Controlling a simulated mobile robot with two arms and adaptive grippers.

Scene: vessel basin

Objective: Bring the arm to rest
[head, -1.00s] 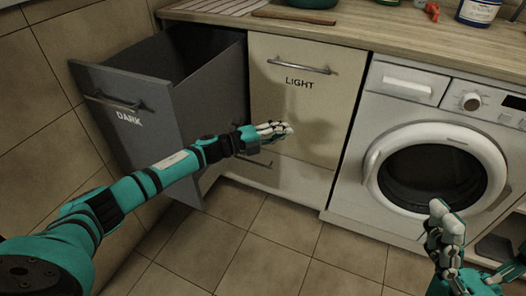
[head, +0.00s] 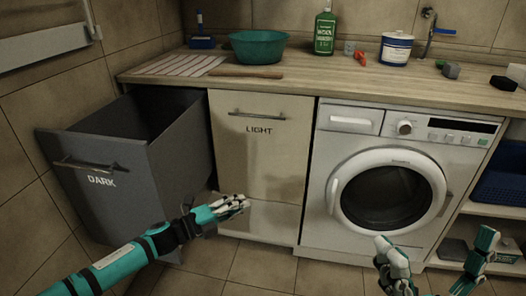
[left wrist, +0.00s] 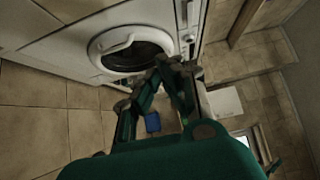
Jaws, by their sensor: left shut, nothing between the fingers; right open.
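My left gripper (head: 234,206) is shut and empty in the head view, in front of the lower cream drawer front (head: 262,216). Its arm, teal and black, stretches in from the lower left. In the left wrist view the fingertips (left wrist: 164,64) meet, with nothing held between them. My right gripper (head: 435,242) is open and empty at the lower right, in front of the washing machine (head: 334,225). Its two fingers stand well apart; the rest of that arm is out of the picture.
The dark drawer (head: 62,185) marked DARK stands pulled out at the left. The drawer (head: 233,160) marked LIGHT is closed. The counter (head: 300,88) holds a teal basin (head: 258,47), a green bottle (head: 325,33) and a white tub (head: 396,50). Bare floor tiles (head: 262,264) show in front.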

